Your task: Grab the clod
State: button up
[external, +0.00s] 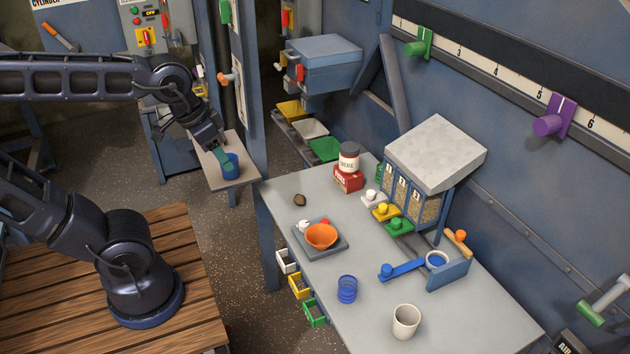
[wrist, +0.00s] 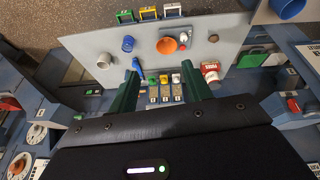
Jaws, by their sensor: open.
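The clod (external: 299,200) is a small dark brown lump lying on the grey table, near its far left part. It also shows as a small brown spot in the wrist view (wrist: 213,38), beyond the right finger. My gripper (external: 222,157) has green fingers and hangs in the air left of the table, apart from the clod. In the external view its fingers overlap a blue cup (external: 231,169). In the wrist view my gripper (wrist: 160,72) has its two fingers spread wide with nothing held between them.
The blue cup is on a small side shelf (external: 213,182). An orange bowl (external: 321,237) on a grey scale sits near the clod. A red box with a jar (external: 348,157), a hopper block (external: 434,152), a blue glass (external: 347,289) and a beige cup (external: 405,321) also stand on the table.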

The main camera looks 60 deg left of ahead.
jog(key=w+a+f+n+g+h, duration=0.1)
jog(key=w+a+f+n, duration=0.15)
jog(key=w, duration=0.25)
jog(key=w+a+f+n+g, duration=0.1)
jog(key=w+a+n, duration=0.15)
jog(key=w, duration=0.35)
jog(key=n+h, duration=0.2)
jog(key=n, duration=0.8)
send_over(298, 195)
jog(key=s+d, duration=0.3)
jog(key=d, duration=0.1)
notch_tip(298, 195, down, 16)
jog(key=w+a+f+n+h, duration=0.15)
jog(key=a+f+n, duration=0.35)
jog(key=a+f, duration=0.5)
jog(key=shift+g+y, duration=0.25)
jog(key=shift+g, duration=0.05)
jog(key=shift+d+x, duration=0.25)
jog(key=shift+x, duration=2.95)
jog(key=shift+d+x, duration=0.2)
jog(key=shift+x, duration=3)
jog(key=shift+s+r, duration=0.15)
jog(key=c, duration=0.8)
jog(key=shift+o, duration=0.2)
